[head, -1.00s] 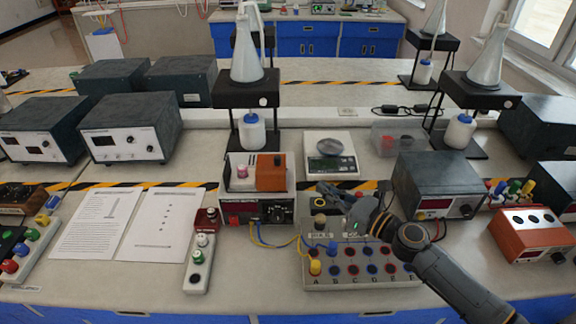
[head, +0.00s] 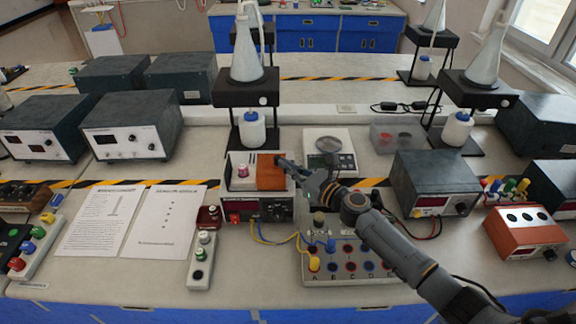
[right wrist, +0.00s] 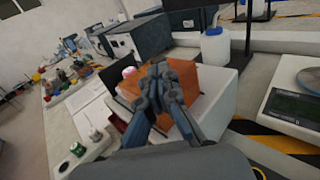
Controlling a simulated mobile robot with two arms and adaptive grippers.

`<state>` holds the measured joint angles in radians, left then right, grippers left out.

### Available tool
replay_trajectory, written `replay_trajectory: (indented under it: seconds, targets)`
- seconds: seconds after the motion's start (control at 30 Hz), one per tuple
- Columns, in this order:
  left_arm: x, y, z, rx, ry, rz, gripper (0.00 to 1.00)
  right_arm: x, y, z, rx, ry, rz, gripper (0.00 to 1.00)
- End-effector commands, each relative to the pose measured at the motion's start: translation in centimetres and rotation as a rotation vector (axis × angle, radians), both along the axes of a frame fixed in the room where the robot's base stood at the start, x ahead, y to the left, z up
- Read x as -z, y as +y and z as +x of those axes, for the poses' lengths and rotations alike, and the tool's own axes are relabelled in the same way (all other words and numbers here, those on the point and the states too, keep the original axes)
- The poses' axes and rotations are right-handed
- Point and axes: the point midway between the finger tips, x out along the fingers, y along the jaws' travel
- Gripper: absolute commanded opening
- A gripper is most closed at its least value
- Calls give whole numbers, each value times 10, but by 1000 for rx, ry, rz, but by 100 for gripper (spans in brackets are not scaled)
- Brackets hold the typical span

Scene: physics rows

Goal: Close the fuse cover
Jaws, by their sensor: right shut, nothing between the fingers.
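The orange fuse cover (head: 270,176) sits on the right part of the top of a small white instrument box (head: 232,196). A pink knob (head: 242,170) is to its left. My right gripper (head: 282,161) is shut and empty, its fingertips at the right upper edge of the cover. In the right wrist view the shut fingers (right wrist: 160,72) are in front of the orange cover (right wrist: 205,82) and hide part of it. I cannot tell whether they touch it. My left gripper is not in view.
A scale (head: 331,165) stands right of the box. A flask stand (head: 246,95) is behind it. A socket board (head: 345,262) with yellow and blue leads lies in front, below my right arm. A grey meter box (head: 432,180) is farther right.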

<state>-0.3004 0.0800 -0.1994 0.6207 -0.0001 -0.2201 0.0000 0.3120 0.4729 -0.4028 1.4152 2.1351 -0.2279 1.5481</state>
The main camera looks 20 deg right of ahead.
Motion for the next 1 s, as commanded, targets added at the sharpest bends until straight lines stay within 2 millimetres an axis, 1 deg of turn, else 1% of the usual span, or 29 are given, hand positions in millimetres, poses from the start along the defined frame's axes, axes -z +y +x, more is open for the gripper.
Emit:
replay_trajectory:
  seconds: [0.17,0.23,0.27,0.4,0.5,0.6,0.73,1.0]
  targets:
    - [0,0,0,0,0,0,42,0,1,0,0,0,1,0]
    - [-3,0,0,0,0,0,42,-2,9,2,-1,0,4,0]
    - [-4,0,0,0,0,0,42,-2,14,4,-1,0,6,0]
    - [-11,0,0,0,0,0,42,-3,46,13,-1,0,7,0]
    - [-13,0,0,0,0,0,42,-1,67,19,-1,0,4,0]
    - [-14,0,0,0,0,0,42,-1,79,23,1,-1,3,0]
    - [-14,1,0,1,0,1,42,-1,86,24,-1,0,1,0]
    - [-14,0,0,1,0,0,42,-1,86,24,-2,-1,2,0]
